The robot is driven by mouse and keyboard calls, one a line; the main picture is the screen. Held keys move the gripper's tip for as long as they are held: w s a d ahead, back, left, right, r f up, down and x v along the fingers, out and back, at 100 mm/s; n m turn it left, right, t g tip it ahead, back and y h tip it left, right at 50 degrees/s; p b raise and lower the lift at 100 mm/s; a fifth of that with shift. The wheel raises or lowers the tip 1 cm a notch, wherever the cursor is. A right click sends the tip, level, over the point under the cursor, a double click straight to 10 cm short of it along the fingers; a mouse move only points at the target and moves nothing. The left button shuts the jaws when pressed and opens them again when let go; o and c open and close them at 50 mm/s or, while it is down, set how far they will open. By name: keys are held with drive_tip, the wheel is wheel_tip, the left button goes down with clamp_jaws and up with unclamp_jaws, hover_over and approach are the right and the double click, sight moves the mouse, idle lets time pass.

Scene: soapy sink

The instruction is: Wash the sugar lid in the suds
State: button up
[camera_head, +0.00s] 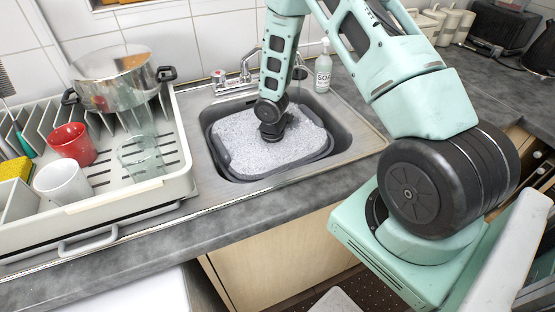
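The suds (240,150) fill a dark grey basin (222,158) set in the metal sink. The wrist of my arm reaches down into the suds right of their middle. My gripper's fingers are hidden below the foam, so I cannot see whether they are open or shut. The sugar lid is not visible in this view. I cannot tell whether it is under the foam or in my gripper.
A dish rack (120,202) on the left holds a steel pot (112,80), a red mug (72,144), a white mug (62,182) and clear glasses. A tap (243,78) and a soap bottle (323,68) stand behind the sink. White canisters (447,24) stand at the back right.

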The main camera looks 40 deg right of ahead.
sight(283, 161)
drive_tip(key=shift+s+d+p, duration=0.25)
drive_tip(key=shift+d+p, duration=0.1)
drive_tip(key=shift+d, duration=0.5)
drive_tip(key=shift+s+d+p, duration=0.25)
drive_tip(key=shift+d+p, duration=0.05)
drive_tip(key=shift+d, duration=0.55)
drive_tip(key=shift+w+a, duration=0.25)
drive_tip(key=shift+a, duration=0.6)
drive_tip(key=shift+w+a, duration=0.25)
drive_tip(key=shift+a, duration=0.55)
drive_tip(key=shift+s+d+p, duration=0.25)
drive_tip(key=shift+d+p, duration=0.05)
drive_tip(key=shift+d, duration=0.55)
drive_tip(key=shift+s+d+p, duration=0.25)
drive_tip(key=shift+d, duration=0.55)
drive_tip(key=shift+w+a, duration=0.25)
drive_tip(key=shift+a, duration=0.6)
drive_tip(key=shift+w+a, duration=0.25)
drive_tip(key=shift+a, duration=0.55)
drive_tip(key=shift+s+d+p, duration=0.25)
drive_tip(key=shift+d, duration=0.6)
drive_tip(key=shift+s+d+p, duration=0.25)
drive_tip(key=shift+d, duration=0.55)
drive_tip(key=shift+w+a, duration=0.25)
drive_tip(key=shift+a, duration=0.6)
drive_tip(key=shift+w+a, duration=0.25)
drive_tip(key=shift+a, duration=0.6)
wheel_tip(283, 161, up, 19)
drive_tip(key=p, duration=1.6)
drive_tip(key=shift+p, duration=0.35)
